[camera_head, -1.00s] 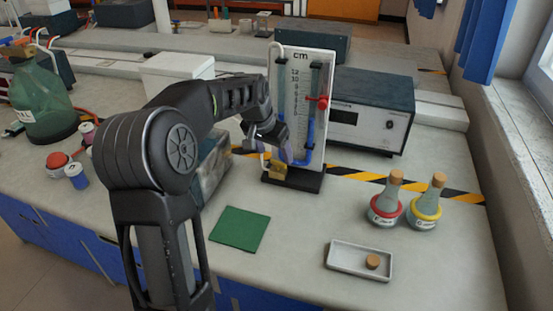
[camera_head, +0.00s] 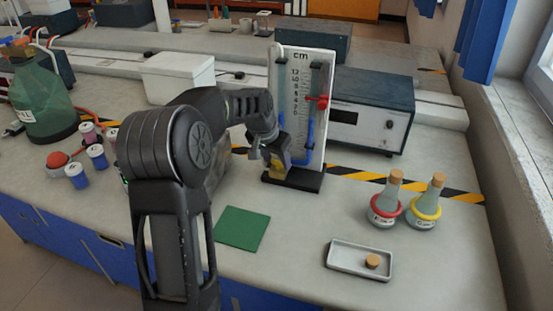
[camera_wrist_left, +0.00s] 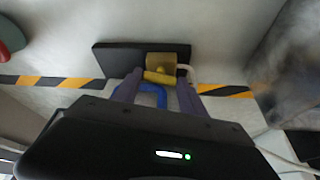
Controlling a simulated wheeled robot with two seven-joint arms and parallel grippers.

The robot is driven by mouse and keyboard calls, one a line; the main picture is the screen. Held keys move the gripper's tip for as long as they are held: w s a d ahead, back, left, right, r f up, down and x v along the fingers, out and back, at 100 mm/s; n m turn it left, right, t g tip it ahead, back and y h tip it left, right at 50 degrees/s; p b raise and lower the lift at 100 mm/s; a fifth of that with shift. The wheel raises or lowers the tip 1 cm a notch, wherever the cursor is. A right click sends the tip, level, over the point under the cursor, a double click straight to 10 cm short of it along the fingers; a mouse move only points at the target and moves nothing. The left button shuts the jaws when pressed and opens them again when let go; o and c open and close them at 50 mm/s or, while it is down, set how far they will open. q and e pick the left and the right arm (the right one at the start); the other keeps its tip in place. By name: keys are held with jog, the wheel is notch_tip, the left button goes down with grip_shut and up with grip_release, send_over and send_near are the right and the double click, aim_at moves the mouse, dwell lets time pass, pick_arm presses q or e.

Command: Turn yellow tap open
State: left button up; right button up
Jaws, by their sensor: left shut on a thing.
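The yellow tap (camera_head: 279,172) sits low at the left of the upright cm-scale tube panel (camera_head: 301,88), just above its black base (camera_head: 306,183). In the left wrist view its yellow handle (camera_wrist_left: 160,78) lies crosswise in front of a brass-coloured body (camera_wrist_left: 161,61). My left gripper (camera_head: 277,160) is at the tap. In the wrist view the fingers of this gripper (camera_wrist_left: 160,84) stand on either side of the handle, shut on it. The gripper partly hides the tap in the head view. My right gripper is out of view.
A red tap (camera_head: 322,103) is on the panel's right side. A grey instrument box (camera_head: 372,115) stands behind right. Two stoppered flasks (camera_head: 386,206) (camera_head: 425,209) and a white tray (camera_head: 345,258) are at right. A green mat (camera_head: 240,229) lies in front.

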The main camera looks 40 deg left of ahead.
pick_arm(q)
jog(key=c, duration=0.7)
jog(key=shift+o, duration=0.2)
jog(key=shift+d+r+n, duration=0.1)
jog(key=shift+d+n, duration=0.05)
jog(key=shift+n, duration=0.35)
jog(key=shift+n+y+p, duration=0.45)
jog(key=shift+n+y, duration=0.15)
jog(key=shift+n, duration=0.3)
jog(key=o, duration=1.4)
jog(key=shift+c, duration=0.2)
